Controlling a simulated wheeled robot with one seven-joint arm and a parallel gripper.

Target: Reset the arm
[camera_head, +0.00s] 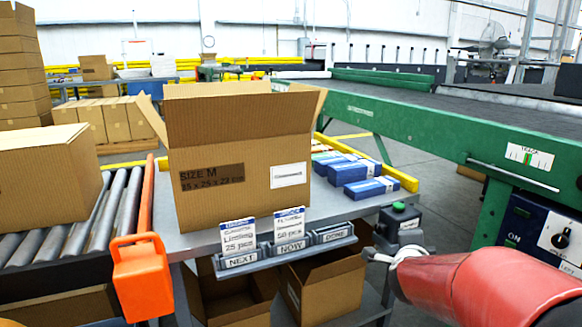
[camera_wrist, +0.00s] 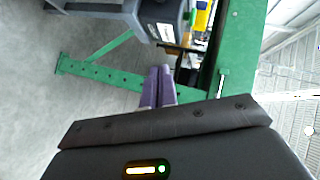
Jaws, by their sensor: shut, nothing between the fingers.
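My gripper (camera_wrist: 157,86) shows in the wrist view as two purple fingers lying side by side, shut with nothing between them. They point toward the green machine frame (camera_wrist: 117,84) and the grey floor, and touch nothing that I can make out. In the head view my red arm (camera_head: 492,284) reaches in from the lower right, in front of the green machine (camera_head: 430,135). I cannot make out the fingers in that view.
A roller conveyor (camera_head: 90,235) carries another carton (camera_head: 45,190) at left. An orange handle (camera_head: 140,275) stands between.

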